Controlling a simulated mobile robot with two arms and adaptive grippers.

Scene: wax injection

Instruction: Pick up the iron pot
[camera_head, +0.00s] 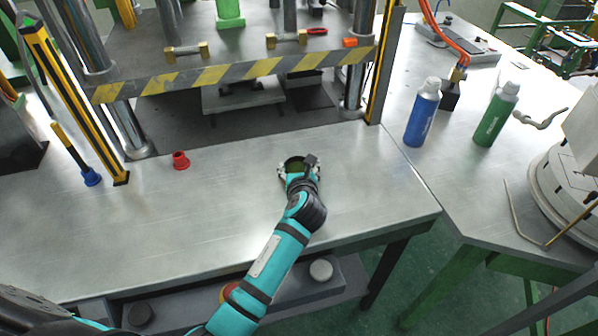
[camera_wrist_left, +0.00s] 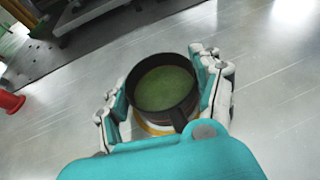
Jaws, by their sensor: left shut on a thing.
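The iron pot (camera_wrist_left: 165,88) is a small dark round pot with green inside and a short handle pointing toward my wrist. In the head view the pot (camera_head: 294,163) is near the middle of the metal table, partly hidden by my wrist. My left gripper (camera_head: 297,173) is shut on it. In the left wrist view the fingers of my left gripper (camera_wrist_left: 165,95) hold the pot's two sides. I cannot tell whether the pot touches the table. My right gripper is not in view.
The metal table (camera_head: 120,230) is mostly clear. A small red cup (camera_head: 180,160) stands left of the pot. A press with a striped yellow-black bar (camera_head: 235,72) is behind. A blue bottle (camera_head: 422,112) and a green bottle (camera_head: 496,115) stand on the right table.

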